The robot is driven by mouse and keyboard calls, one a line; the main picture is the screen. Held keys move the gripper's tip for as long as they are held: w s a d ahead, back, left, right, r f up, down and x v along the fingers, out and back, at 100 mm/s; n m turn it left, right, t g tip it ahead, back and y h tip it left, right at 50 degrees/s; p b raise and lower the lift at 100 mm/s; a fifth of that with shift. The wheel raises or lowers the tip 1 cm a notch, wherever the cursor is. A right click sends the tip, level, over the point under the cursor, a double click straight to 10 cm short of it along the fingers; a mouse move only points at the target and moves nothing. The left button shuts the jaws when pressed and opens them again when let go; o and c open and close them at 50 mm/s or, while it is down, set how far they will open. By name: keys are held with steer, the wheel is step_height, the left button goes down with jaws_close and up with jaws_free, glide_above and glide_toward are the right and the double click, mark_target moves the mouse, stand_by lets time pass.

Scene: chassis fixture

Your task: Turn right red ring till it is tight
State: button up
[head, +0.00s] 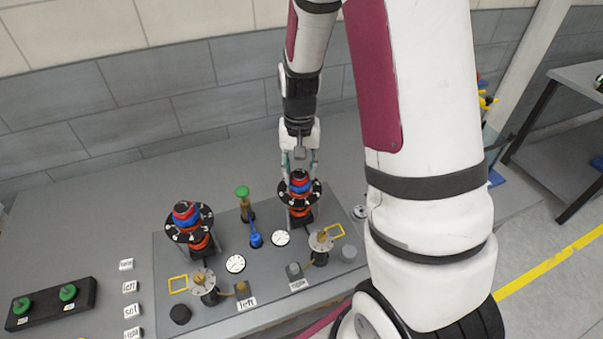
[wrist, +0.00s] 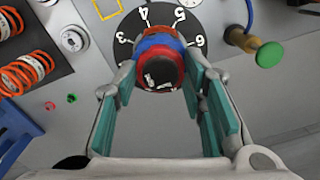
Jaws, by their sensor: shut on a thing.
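The right red ring (head: 300,187) sits near the top of the right post, with a blue ring and a black numbered dial (head: 313,190) below it. In the wrist view the red ring (wrist: 157,50) shows between the black post top (wrist: 160,72) and the blue ring (wrist: 158,40). My gripper (head: 300,172) comes down from above, one finger on each side of the stack. In the wrist view my gripper (wrist: 161,70) is shut on the red ring. The exact contact of its fingertips is partly hidden.
A similar left stack (head: 188,222) stands on the same grey plate. A green-topped post (head: 243,194), a blue handle (head: 255,239) and white gauges (head: 280,238) are close to the right stack. Orange springs (wrist: 25,73) show at left in the wrist view.

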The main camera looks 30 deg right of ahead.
steer(key=m, duration=0.4)
steer(key=shift+a, duration=0.1)
steer(key=m, duration=0.4)
steer(key=shift+p, duration=0.3)
steer(key=o, duration=0.9)
steer(key=shift+o, duration=0.2)
step_height(320, 180, up, 7)
steer(key=shift+f+p, duration=0.2)
steer(key=shift+p, duration=0.95)
steer(key=shift+r, duration=0.2)
